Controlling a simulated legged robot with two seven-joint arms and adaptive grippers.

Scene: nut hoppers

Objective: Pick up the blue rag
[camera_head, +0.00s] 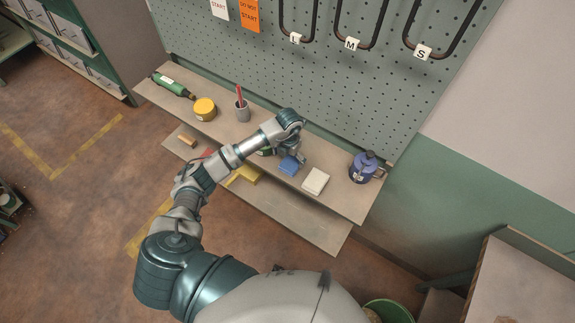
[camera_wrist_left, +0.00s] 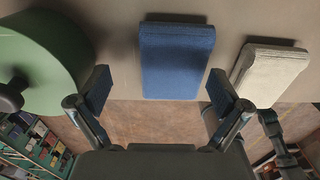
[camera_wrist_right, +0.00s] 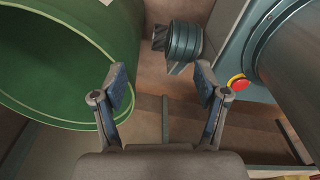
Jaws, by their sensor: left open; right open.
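The blue rag (camera_head: 289,165) is a folded cloth lying on the upper shelf, near the shelf's front edge. In the left wrist view the blue rag (camera_wrist_left: 177,60) lies ahead of my left gripper (camera_wrist_left: 158,90), centred between its two open fingers, with nothing held. In the head view my left gripper (camera_head: 294,152) is just behind and above the rag, partly hidden by the arm. My right gripper (camera_wrist_right: 161,88) is open and empty, low beside a green bin (camera_wrist_right: 75,55); it is out of the head view.
A white folded cloth (camera_head: 315,181) lies right of the rag, and a blue can (camera_head: 364,168) stands farther right. A green round object (camera_wrist_left: 40,60) is close on the left in the left wrist view. The pegboard (camera_head: 330,80) rises behind the shelf (camera_head: 225,128).

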